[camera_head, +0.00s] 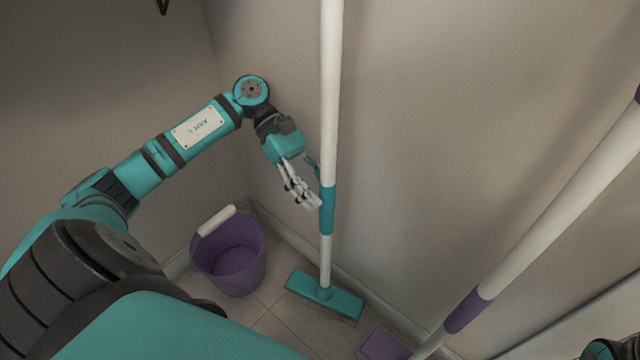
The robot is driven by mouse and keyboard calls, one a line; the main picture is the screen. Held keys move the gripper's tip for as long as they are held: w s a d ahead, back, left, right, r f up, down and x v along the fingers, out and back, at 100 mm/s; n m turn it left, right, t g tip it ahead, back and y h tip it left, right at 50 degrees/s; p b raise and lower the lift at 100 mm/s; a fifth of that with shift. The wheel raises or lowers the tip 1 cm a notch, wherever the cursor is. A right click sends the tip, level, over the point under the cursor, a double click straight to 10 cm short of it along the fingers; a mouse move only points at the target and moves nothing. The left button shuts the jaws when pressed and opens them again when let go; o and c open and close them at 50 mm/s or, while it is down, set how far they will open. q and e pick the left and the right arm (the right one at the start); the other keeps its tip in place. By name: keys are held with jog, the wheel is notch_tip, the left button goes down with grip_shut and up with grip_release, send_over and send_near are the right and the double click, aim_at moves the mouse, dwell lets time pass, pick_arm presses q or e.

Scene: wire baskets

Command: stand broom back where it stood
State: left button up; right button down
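The broom has a white pole (332,90) with a teal band and a flat teal head (324,297). It stands upright, with its head down on the tiled floor close to the wall. My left gripper (315,184) is just left of the pole, at the height of the teal band. Its pale fingers are spread and extended, with the fingertips at the band's left edge. The pole does not appear enclosed by them, and whether they touch it is unclear. My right gripper is not visible; only a piece of my arm shows at the bottom right corner.
A purple bucket (231,262) with a white grip stands on the floor left of the broom head. A second white pole with a purple band (468,311) slants across the right side, near a purple head (384,345). The wall is close behind the broom.

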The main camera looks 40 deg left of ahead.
pick_arm(q)
jog(key=shift+v, duration=0.8)
jog(key=v, duration=1.2)
